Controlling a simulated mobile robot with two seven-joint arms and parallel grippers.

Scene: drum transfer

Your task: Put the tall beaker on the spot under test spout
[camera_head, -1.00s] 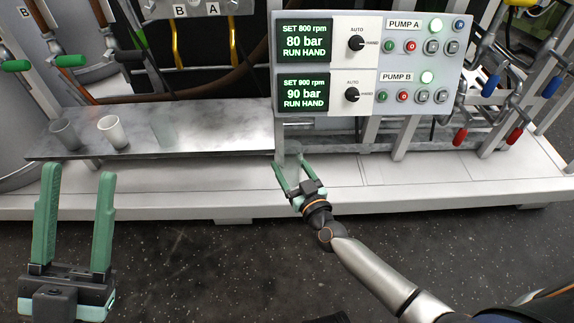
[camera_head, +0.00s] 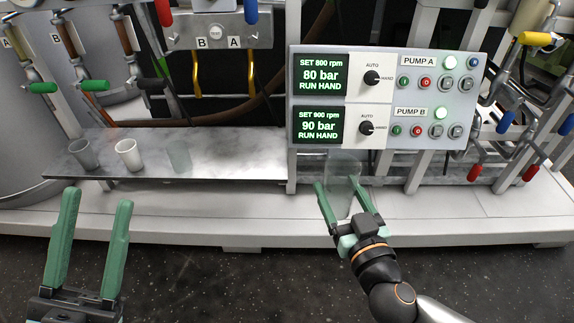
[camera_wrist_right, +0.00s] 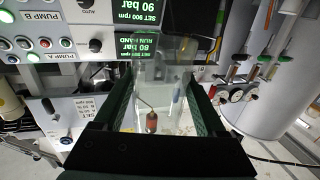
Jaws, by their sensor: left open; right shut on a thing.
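My right gripper (camera_head: 338,184) is shut on a clear, tall beaker (camera_head: 343,172). It holds it upright, just below and in front of the pump panel. The beaker (camera_wrist_right: 163,68) also shows between the green fingers in the right wrist view, with the background visible through it. My left gripper (camera_head: 96,198) is open and empty at the lower left, in front of the shelf. A round TEST label (camera_head: 215,31) is on the grey plate marked B and A at the top. I cannot clearly make out a spout or a marked spot below it.
A grey metal shelf (camera_head: 235,150) carries a grey cup (camera_head: 84,155), a white cup (camera_head: 129,154) and a clear cup (camera_head: 179,156). The shelf's right part looks bare. The pump panel (camera_head: 385,97) stands to its right. Two yellow hooks (camera_head: 250,72) hang above the shelf.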

